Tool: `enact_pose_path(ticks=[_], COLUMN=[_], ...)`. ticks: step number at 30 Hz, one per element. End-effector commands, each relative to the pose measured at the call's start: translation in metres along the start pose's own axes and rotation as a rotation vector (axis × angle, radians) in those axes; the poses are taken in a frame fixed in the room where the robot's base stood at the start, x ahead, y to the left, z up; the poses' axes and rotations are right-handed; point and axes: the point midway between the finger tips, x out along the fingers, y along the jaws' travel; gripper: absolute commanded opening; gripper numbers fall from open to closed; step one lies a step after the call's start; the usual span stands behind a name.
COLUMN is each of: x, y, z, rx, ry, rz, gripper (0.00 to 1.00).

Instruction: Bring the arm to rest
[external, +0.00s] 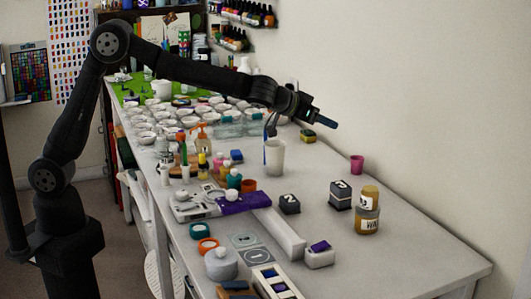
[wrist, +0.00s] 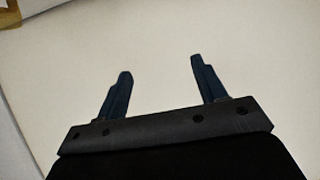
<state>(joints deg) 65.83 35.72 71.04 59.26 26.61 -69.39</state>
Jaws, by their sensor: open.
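My gripper (external: 322,120) is held above the far part of the white table, near the wall, and points to the right. In the wrist view my gripper (wrist: 160,82) shows two dark blue fingers spread apart with nothing between them.
Several small bowls (external: 190,115) fill the table's far end. An amber jar (external: 367,210), a black block labelled 3 (external: 340,195), another black block (external: 289,204) and a pink cup (external: 357,164) stand to the right. The table's right front (external: 420,255) is clear.

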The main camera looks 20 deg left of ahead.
Motion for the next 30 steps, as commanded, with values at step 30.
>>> enact_pose_path(ticks=[30], x=[-0.015], y=[-0.204], z=[-0.003], rx=[-0.098], ry=[0.003], rz=[-0.185], gripper=[0.64])
